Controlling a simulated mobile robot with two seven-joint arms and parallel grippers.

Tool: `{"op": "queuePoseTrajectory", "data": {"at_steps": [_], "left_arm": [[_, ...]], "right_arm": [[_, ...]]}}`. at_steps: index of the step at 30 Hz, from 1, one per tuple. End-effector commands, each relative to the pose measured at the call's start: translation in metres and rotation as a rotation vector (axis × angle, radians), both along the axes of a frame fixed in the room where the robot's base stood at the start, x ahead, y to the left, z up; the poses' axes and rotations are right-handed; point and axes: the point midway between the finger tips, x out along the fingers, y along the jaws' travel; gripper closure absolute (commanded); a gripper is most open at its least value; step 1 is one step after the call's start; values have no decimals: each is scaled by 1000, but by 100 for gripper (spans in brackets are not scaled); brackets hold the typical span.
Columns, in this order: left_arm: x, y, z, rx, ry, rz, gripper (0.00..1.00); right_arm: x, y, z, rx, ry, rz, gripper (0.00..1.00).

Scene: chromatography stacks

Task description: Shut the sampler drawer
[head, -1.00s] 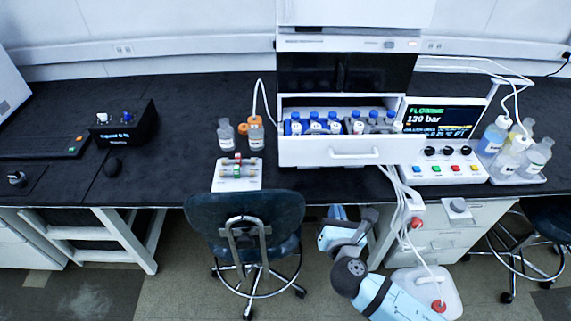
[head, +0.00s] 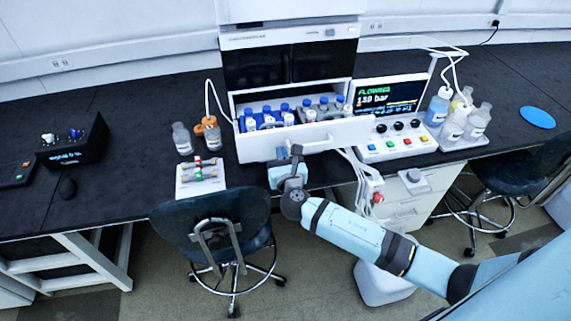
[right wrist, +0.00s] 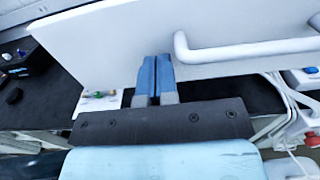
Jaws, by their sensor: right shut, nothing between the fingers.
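The sampler drawer (head: 262,147) is pulled out from the white chromatography stack, with several blue-capped vials in racks inside it. Its white front and bar handle (head: 318,143) face me; the front (right wrist: 105,45) and handle (right wrist: 250,53) also fill the upper right wrist view. My right gripper (head: 295,152) is at the drawer front, left of the handle. In the right wrist view its blue fingertips (right wrist: 155,75) are together and empty, overlapping the drawer front; I cannot tell whether they touch it. My left gripper is not in view.
A sample tray (head: 186,190) and two bottles stand left of the drawer. The control panel (head: 390,142) and a tray of bottles are to the right. A chair (head: 215,222) stands before the bench. White tubes hang right of the drawer.

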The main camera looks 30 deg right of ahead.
Motion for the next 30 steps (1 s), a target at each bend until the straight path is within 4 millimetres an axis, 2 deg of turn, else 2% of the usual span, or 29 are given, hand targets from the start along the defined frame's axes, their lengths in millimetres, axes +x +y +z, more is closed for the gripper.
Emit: {"op": "queuePoseTrajectory", "data": {"at_steps": [3,15,20,26,30], "left_arm": [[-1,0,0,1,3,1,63],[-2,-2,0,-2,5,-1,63],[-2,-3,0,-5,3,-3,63],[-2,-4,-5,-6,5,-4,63],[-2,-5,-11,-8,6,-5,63]], "right_arm": [[7,-2,0,0,0,-1,100],[9,-2,0,0,0,0,100],[17,-4,0,0,-1,-1,100],[47,-11,0,0,-3,-2,100],[80,-19,-1,-1,-4,-3,100]]}}
